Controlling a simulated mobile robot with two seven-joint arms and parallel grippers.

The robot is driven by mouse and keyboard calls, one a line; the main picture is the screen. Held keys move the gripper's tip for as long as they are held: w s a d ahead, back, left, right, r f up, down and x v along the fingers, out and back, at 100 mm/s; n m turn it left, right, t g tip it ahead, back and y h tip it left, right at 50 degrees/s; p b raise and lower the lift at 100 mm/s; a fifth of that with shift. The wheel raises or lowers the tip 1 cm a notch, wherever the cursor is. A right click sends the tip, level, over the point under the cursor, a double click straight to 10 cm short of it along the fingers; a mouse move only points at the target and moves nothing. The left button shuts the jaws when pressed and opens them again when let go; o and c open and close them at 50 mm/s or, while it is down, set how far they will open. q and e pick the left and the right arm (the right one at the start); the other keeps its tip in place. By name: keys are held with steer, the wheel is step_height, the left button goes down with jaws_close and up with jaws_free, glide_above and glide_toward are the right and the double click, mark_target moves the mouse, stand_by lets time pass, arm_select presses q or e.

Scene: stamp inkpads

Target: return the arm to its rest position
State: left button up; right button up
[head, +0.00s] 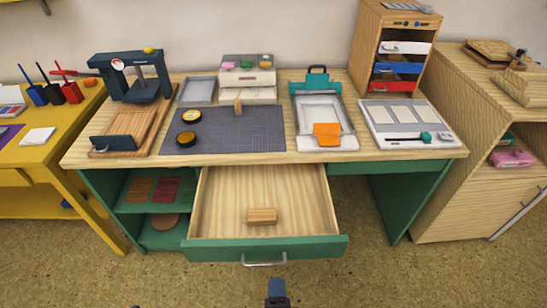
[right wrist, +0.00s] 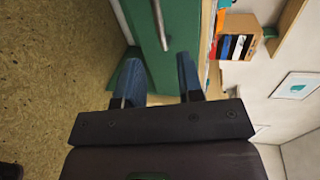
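My right gripper (head: 277,287) shows at the bottom centre of the head view, in front of the desk's open drawer (head: 216,248) and below its metal handle. In the right wrist view its two blue fingers (right wrist: 160,68) stand apart with nothing held between them. The green drawer front (right wrist: 150,62) and its handle (right wrist: 159,22) lie beyond the fingertips, with a gap. A wooden block (head: 262,216) lies inside the drawer. Two round inkpads, one yellow (head: 192,115) and one dark (head: 186,139), sit on the grey mat (head: 240,135). My left gripper is out of view.
The drawer juts out over the floor (head: 180,285). A press (head: 130,75) stands at the desk's back left. A teal-handled device (head: 318,105) and a drawer tower (head: 385,45) stand at right. A yellow table (head: 45,150) and wooden cabinet (head: 460,205) flank the desk.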

arm_select(q)
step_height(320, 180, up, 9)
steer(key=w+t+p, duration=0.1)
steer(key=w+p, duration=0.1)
steer(key=p, duration=0.4)
arm_select(e)
steer(key=w+a+r+n+t+y+b, duration=0.1)
steer(key=w+r+n+y, duration=0.15)
steer(key=r+n, duration=0.3)
steer(key=w+a+r+n+y, duration=0.1)
steer(key=a+r+n+y, duration=0.1)
steer(key=r+n+y, duration=0.35)
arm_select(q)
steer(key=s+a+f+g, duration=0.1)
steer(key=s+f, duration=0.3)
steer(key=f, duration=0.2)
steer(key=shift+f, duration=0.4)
arm_select(e)
steer(key=s+d+f+n+g+h, duration=0.1)
steer(key=s+d, duration=0.3)
steer(key=d, duration=0.5)
steer(key=s+d+f+n+g+h, duration=0.2)
steer(key=s+d+n+h, duration=0.2)
steer(key=d, duration=0.6)
steer(key=s+d+f+n+g+h, duration=0.2)
steer(key=s+d+n+h, duration=0.1)
steer(key=d, duration=0.6)
steer(key=shift+s+d, duration=0.35)
steer(key=shift+s, duration=0.15)
